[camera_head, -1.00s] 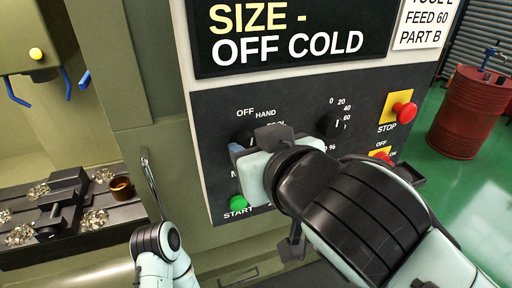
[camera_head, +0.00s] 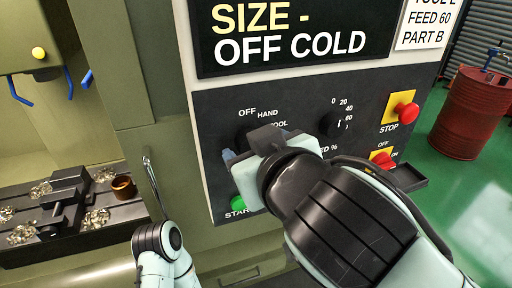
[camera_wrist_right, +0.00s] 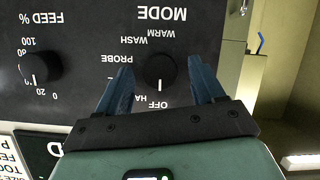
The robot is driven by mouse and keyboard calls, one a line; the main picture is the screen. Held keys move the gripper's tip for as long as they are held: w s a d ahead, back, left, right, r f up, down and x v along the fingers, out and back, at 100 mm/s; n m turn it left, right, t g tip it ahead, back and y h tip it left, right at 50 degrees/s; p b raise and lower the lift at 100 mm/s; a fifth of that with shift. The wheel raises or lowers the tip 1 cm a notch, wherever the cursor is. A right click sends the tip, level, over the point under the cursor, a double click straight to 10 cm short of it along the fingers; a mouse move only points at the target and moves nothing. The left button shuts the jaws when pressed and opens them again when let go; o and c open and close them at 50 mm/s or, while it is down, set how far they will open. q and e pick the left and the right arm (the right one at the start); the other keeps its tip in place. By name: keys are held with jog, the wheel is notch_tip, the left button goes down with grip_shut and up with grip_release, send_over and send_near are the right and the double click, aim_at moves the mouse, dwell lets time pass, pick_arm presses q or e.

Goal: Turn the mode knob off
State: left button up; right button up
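The mode knob (camera_wrist_right: 160,71) is a round black knob on the dark control panel. In the right wrist view, which is upside down, its white pointer line points toward the OFF label. In the head view the knob (camera_head: 243,138) is mostly hidden behind my right gripper. My right gripper (camera_wrist_right: 162,68) is open, with one finger on each side of the knob; gaps show between fingers and knob. I cannot tell how far the fingertips are from the panel. My left gripper is not in view; only part of the left arm shows at the bottom.
The feed knob (camera_head: 331,124) is right of the mode knob. The green start button (camera_head: 238,202) sits below, and the red stop button (camera_head: 405,111) is at the right. A display (camera_head: 290,35) above reads "SIZE - OFF COLD". A red drum (camera_head: 472,112) stands beyond.

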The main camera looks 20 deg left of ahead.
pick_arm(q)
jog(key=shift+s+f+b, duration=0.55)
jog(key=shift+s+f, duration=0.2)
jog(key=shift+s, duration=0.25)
pick_arm(e)
jog(key=v, duration=1.3)
jog(key=shift+s, duration=0.2)
